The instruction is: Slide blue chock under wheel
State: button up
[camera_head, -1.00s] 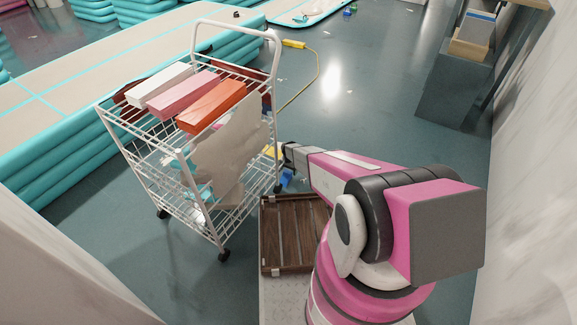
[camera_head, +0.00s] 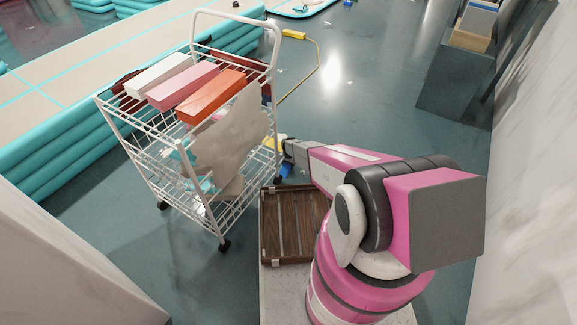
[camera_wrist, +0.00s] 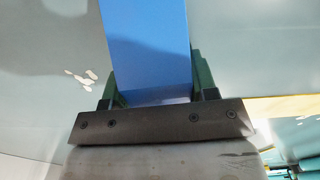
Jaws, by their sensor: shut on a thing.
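The blue chock (camera_wrist: 148,45) fills the upper middle of the wrist view, between the two green fingers of my gripper (camera_wrist: 150,85). My gripper is shut on it. In the head view a small piece of the blue chock (camera_head: 285,170) shows low near the floor, beside the end of my arm; my gripper itself is mostly hidden there. A white wire cart (camera_head: 225,215) stands left of my arm on dark caster wheels. Its near wheel (camera_head: 224,245) rests on the floor. The far right wheel is not clear, close to the blue chock.
White, pink and orange blocks (camera_head: 212,95) lie on the cart's top shelf. A brown slatted crate (camera_head: 294,226) sits at my front. A yellow thing (camera_head: 273,143) lies behind the cart's right side. Teal inflatable tracks (camera_head: 60,150) are left; open floor (camera_head: 370,90) lies beyond.

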aim_at(285, 169)
jog(key=shift+s, duration=0.15)
jog(key=shift+s+a, duration=0.2)
jog(key=shift+s, duration=0.35)
jog(key=shift+s+a, duration=0.15)
jog(key=shift+s, duration=0.35)
